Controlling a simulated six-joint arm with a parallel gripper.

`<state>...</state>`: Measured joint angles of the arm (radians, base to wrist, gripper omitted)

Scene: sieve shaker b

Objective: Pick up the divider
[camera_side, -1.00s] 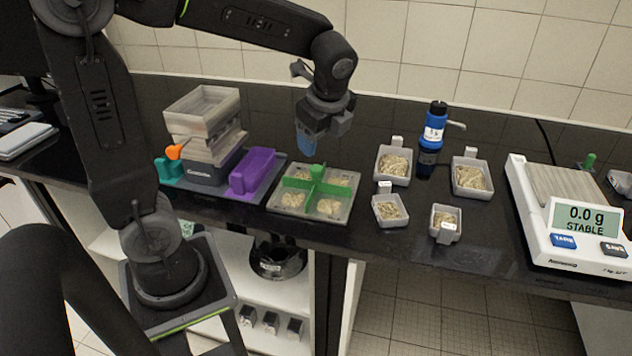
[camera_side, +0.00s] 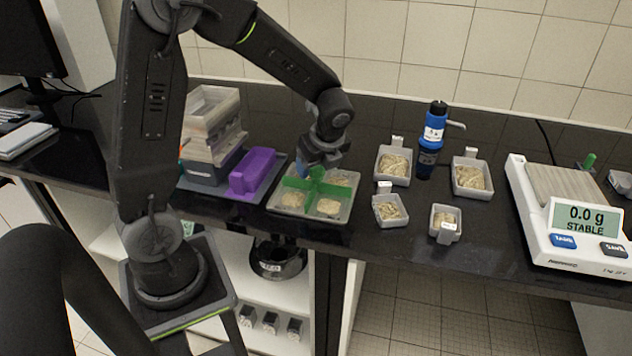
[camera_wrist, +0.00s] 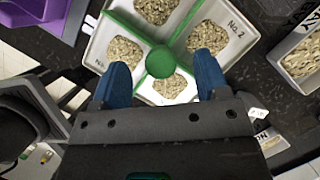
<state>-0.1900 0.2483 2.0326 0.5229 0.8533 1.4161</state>
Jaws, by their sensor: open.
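The green cross-shaped divider (camera_side: 313,186) stands in a grey square tray (camera_side: 285,208) and parts it into compartments with grainy material in them. In the wrist view the divider's round green hub (camera_wrist: 160,62) lies between my two blue fingertips, with green walls running outward from it. My gripper (camera_side: 308,170) is open, pointing down at the tray from above. In the wrist view my gripper (camera_wrist: 163,82) has a finger on each side of the hub with gaps showing. I cannot tell whether either finger touches the divider. My fingers partly hide the hub in the side view.
A white scale (camera_side: 565,235) reading 0.0 g is at far right.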

